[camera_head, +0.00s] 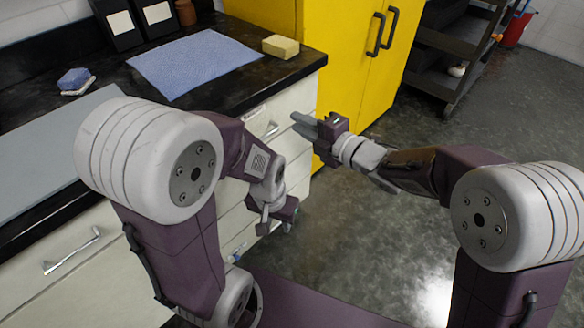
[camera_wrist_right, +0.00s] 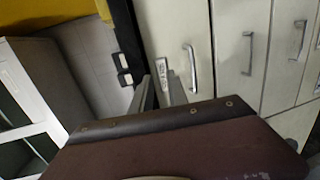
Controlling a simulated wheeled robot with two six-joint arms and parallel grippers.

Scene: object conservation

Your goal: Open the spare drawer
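The white cabinet under the dark counter has a top drawer (camera_head: 292,103) at its right end, with a silver handle (camera_head: 271,130). It looks shut. In the right wrist view this drawer's handle (camera_wrist_right: 190,69) shows beside a small label (camera_wrist_right: 161,72) whose lettering is too small to read. My right gripper (camera_head: 303,124) is beside the drawer front, right of the handle. Its two fingers are apart with nothing between them, and they also show in the right wrist view (camera_wrist_right: 161,96). My left gripper (camera_head: 275,224) hangs lower before the cabinet, fingers apart and empty.
More drawer handles show in the right wrist view (camera_wrist_right: 248,53). A yellow cabinet (camera_head: 340,55) stands right of the counter. A blue cloth (camera_head: 195,62) and a yellow sponge (camera_head: 281,46) lie on the counter. A dark cart (camera_head: 452,55) stands behind. The floor to the right is clear.

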